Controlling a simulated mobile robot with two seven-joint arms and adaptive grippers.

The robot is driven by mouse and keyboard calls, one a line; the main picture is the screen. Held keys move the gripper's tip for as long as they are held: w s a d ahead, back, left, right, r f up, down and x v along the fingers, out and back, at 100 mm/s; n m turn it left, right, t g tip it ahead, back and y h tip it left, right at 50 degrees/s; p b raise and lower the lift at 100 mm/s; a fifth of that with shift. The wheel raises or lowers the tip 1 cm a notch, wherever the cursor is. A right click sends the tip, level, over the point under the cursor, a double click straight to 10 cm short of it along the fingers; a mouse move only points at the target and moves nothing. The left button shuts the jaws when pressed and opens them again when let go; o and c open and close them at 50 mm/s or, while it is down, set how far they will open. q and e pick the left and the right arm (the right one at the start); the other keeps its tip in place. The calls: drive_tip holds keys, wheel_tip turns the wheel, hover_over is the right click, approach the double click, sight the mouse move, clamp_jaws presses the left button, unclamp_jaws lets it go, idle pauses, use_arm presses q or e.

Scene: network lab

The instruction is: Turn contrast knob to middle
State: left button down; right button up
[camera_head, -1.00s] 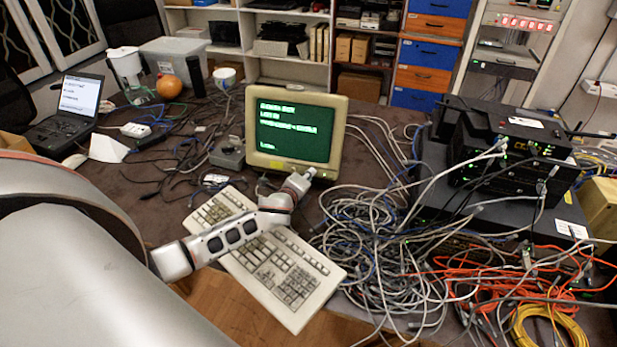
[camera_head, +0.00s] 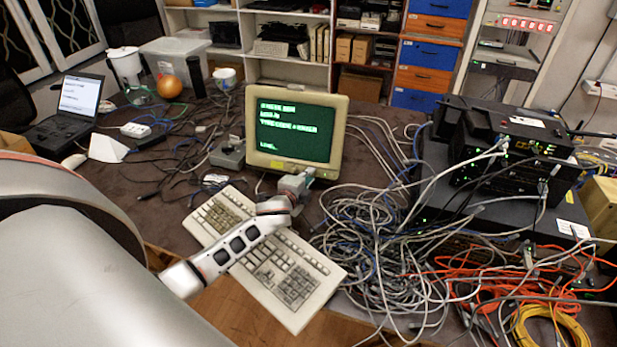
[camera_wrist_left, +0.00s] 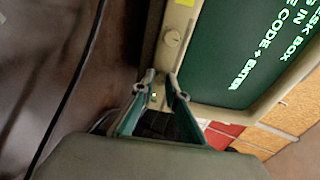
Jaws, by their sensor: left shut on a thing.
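The beige monitor (camera_head: 341,120) stands on the dark table with green text on its screen. My left gripper (camera_head: 308,173) is at the bottom right corner of its front. In the left wrist view my left gripper (camera_wrist_left: 160,78) has its two fingertips against the lower bezel, with a narrow gap between them. It is shut on a small control there, taken to be the contrast knob, which the fingers mostly hide; its pointer cannot be read. A round beige knob (camera_wrist_left: 173,37) sits uncovered farther along the bezel. A small light (camera_wrist_left: 154,95) shows between the fingers. My right gripper is out of view.
The beige keyboard (camera_head: 290,285) lies in front of the monitor, under my left arm. Tangled grey cables (camera_head: 370,245) fill the table to the right, beside black network boxes (camera_head: 515,150). A grey box (camera_head: 228,153) stands left of the monitor.

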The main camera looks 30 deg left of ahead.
use_arm(q)
drive_tip(key=c, duration=2)
unclamp_jaws()
drive_tip(key=shift+s, duration=0.1)
drive_tip(key=v, duration=1.2)
drive_tip(key=shift+f, duration=0.1)
